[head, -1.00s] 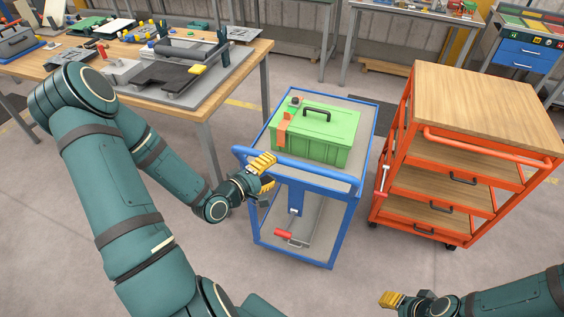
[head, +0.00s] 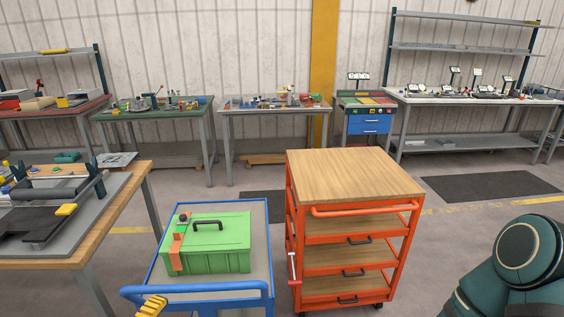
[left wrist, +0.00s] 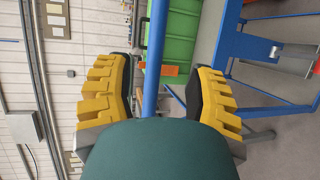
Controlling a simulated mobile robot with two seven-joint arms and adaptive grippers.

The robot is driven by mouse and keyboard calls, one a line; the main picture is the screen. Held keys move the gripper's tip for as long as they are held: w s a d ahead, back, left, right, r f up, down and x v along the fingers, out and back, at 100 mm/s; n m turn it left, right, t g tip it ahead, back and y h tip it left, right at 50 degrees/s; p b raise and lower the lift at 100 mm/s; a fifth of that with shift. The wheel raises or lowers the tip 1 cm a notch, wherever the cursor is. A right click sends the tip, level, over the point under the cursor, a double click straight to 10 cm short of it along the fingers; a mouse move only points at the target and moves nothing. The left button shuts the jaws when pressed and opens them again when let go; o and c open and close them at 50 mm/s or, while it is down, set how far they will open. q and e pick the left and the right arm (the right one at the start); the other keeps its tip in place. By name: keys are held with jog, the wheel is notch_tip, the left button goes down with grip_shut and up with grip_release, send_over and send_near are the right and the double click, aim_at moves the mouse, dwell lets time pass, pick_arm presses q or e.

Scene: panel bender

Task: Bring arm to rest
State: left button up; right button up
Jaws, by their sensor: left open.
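My left gripper (head: 152,306) shows at the bottom edge of the head view, at the left end of the cart's blue push handle (head: 210,303). In the left wrist view my left gripper (left wrist: 155,92) is open, with two yellow ribbed fingers apart and the blue handle bar (left wrist: 156,55) showing between them. I cannot tell whether the fingers touch the bar. A green toolbox (head: 212,262) with a dark handle and an orange latch sits on the blue cart (head: 262,240). A link of my right arm is at the lower right; its gripper is out of view.
An orange drawer cart (head: 355,180) with a wooden top stands right of the blue cart. A wooden workbench (head: 140,195) with a grey fixture is on the left. Several benches line the back wall. Open floor (head: 450,240) lies right of the orange cart.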

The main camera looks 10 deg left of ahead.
pick_arm(q)
jog(key=w+d+f+m+g+h, duration=0.1)
jog(key=w+d+f+m+g, duration=0.15)
jog(key=d+f, duration=0.35)
jog(key=s+d+f+m+g, duration=0.4)
jog(key=d+m+g, duration=0.1)
jog(key=d, duration=0.4)
jog(key=s+d+f+m+g, duration=0.4)
jog(key=d+f+m+g, duration=0.1)
jog(key=d, duration=0.4)
jog(key=shift+s+f+m+g, duration=0.3)
jog(key=shift+m+g, duration=0.25)
jog(key=shift+m, duration=0.7)
jog(key=shift+h, duration=0.3)
